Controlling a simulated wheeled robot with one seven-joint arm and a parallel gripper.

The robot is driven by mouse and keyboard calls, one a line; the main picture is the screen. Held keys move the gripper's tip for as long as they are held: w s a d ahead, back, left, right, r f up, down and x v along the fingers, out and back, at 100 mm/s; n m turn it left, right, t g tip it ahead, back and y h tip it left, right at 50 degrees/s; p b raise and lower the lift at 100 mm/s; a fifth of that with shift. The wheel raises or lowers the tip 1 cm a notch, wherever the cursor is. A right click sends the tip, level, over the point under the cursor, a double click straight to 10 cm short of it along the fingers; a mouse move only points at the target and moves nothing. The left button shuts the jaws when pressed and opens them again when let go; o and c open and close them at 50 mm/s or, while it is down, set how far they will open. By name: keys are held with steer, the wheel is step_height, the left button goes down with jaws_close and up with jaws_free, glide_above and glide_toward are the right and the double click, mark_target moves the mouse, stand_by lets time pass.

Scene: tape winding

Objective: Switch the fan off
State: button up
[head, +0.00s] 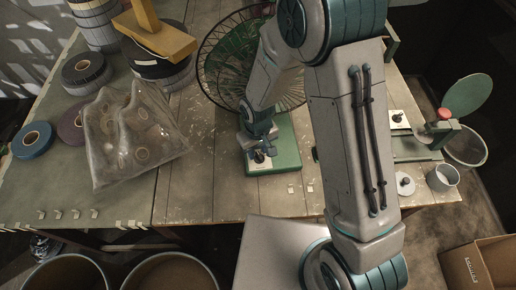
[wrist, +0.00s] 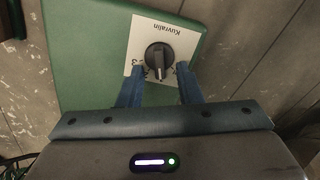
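The fan has a round dark wire cage (head: 212,72) and a green base (head: 288,148) on the wooden table. A black rotary knob (wrist: 158,58) sits on a pale dial plate (wrist: 150,30) on that base; the plate reads "Kuvralin" upside down. The knob's ridge points towards my gripper, with a pale mark at that end; the dial numbers are partly hidden. My gripper (wrist: 160,72) is open, its blue fingers on either side of the knob's near end. Contact with the knob cannot be told. In the head view my gripper (head: 259,138) is just above the knob (head: 259,157).
A clear bag of rolls (head: 135,140) lies left of the fan, with several tape rolls (head: 32,140) beyond. A cardboard box (head: 485,268) stands lower right.

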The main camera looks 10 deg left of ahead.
steer(key=shift+c, duration=0.3)
jaws_close()
steer(key=n+b, duration=0.2)
steer(key=n, duration=0.1)
steer(key=shift+s+a+f+n, duration=0.1)
steer(key=shift+a+n, duration=0.05)
steer(key=shift+n, duration=0.15)
steer(key=shift+s+n+b, duration=0.2)
steer(key=shift+n+b, duration=0.45)
steer(key=shift+n, duration=1.55)
steer(key=shift+o, duration=0.3)
jaws_free()
